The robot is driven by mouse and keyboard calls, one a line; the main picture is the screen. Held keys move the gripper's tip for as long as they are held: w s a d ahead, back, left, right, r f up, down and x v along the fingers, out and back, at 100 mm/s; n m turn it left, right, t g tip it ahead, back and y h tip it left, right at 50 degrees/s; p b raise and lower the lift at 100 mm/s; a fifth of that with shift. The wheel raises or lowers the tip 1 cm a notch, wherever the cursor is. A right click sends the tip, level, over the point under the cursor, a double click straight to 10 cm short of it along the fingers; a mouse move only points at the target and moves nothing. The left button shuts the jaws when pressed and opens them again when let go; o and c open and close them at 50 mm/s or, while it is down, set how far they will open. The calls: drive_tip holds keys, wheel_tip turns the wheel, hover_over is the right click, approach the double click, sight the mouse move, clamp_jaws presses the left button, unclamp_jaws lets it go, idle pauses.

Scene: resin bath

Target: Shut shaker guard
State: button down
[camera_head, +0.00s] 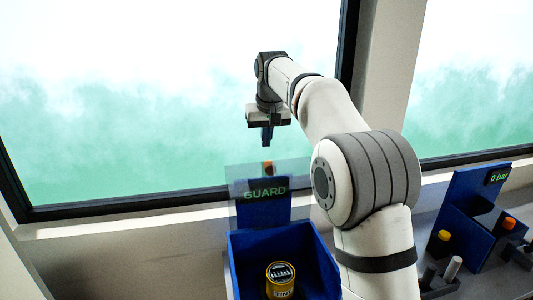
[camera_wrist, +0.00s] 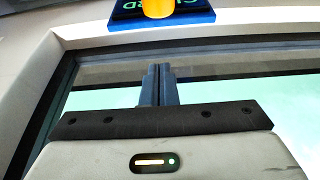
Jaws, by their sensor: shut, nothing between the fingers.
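The shaker is a blue open-topped box (camera_head: 322,262) below my arm, with a yellow can (camera_head: 281,281) inside it. A blue back panel with a green "GUARD" label (camera_head: 266,192) rises behind it. A clear guard sheet (camera_head: 238,178) stands raised at that panel, with an orange knob (camera_head: 268,168) near its top. In the wrist view the orange knob (camera_wrist: 157,8) shows at the top edge, in front of the blue panel. My gripper (camera_head: 267,143) is shut and empty, fingers down, above the knob in the head view and apart from it. Its fingers also show in the wrist view (camera_wrist: 157,75).
A large window with a dark frame (camera_head: 130,207) is behind the shaker. At right stands another blue station with a "0 bar" display (camera_head: 498,176), a yellow knob (camera_head: 444,235) and an orange knob (camera_head: 508,223). My arm covers part of the bench between them.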

drive_tip(key=x, duration=0.3)
drive_tip(key=shift+f, duration=0.4)
drive_tip(key=s, duration=0.2)
drive_tip(key=s+d, duration=0.1)
drive_tip(key=s, duration=0.1)
drive_tip(key=shift+r+p, duration=0.2)
drive_tip(key=shift+p, duration=0.2)
drive_tip(key=shift+s+f+b, duration=0.1)
drive_tip(key=shift+s+b, duration=0.05)
drive_tip(key=shift+b, duration=0.3)
